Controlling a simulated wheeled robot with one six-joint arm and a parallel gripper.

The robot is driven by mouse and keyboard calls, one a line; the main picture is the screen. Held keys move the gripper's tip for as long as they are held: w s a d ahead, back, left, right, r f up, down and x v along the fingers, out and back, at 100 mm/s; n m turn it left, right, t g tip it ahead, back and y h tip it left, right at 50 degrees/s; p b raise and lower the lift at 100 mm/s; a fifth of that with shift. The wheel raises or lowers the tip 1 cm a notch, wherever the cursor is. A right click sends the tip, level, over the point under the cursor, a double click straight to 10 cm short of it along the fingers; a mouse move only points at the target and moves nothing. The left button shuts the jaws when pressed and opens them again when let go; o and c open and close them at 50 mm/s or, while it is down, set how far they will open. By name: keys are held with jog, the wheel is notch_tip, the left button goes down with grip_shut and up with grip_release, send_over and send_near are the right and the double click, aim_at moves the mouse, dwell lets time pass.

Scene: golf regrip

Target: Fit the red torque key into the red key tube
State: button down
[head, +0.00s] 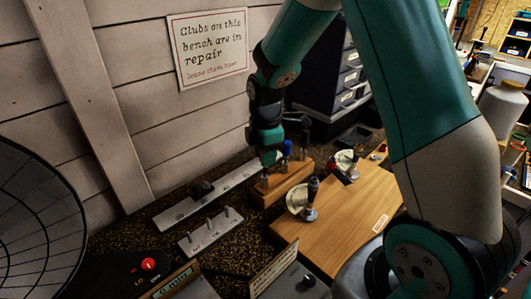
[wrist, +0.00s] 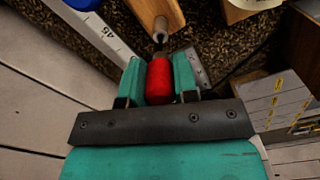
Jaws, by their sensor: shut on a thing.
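The red torque key (wrist: 160,82) is between my gripper's two teal fingers (wrist: 158,78) in the wrist view. Its red handle is gripped, and a short grey metal part points away from my gripper toward a wooden surface (wrist: 143,12). In the head view my gripper (head: 268,157) points down just over the left end of a small wooden block (head: 283,184). The red key is mostly hidden there by my gripper. I cannot make out the red key tube for certain, nor whether the key's tip touches or enters anything.
A blue-handled key (head: 287,148) and a dark one stand on the block just right of my gripper. A marked grey rule (head: 213,194) and a pegged plate (head: 211,232) lie to the left. A wooden board (head: 350,215) with upright tools lies right.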

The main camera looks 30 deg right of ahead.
jog(key=shift+f+b, duration=0.65)
jog(key=shift+f, duration=0.35)
jog(key=c, duration=0.8)
grip_release()
notch_tip(320, 180, up, 17)
jog(key=b, duration=0.2)
jog(key=shift+r+b, duration=0.2)
jog(key=shift+b, duration=0.1)
jog(key=s+a+f+m+y, duration=0.1)
jog(key=s+a+m, duration=0.3)
jog(key=s+a, duration=0.4)
jog(key=s+a+f+m+y, duration=0.2)
jog(key=s+a, duration=0.6)
jog(key=s, duration=0.7)
jog(key=m+y, duration=0.1)
jog(key=m, duration=0.1)
jog(key=shift+s+a+f+m, duration=0.25)
jog(key=shift+s+a+m, duration=0.05)
jog(key=shift+a+m, duration=0.1)
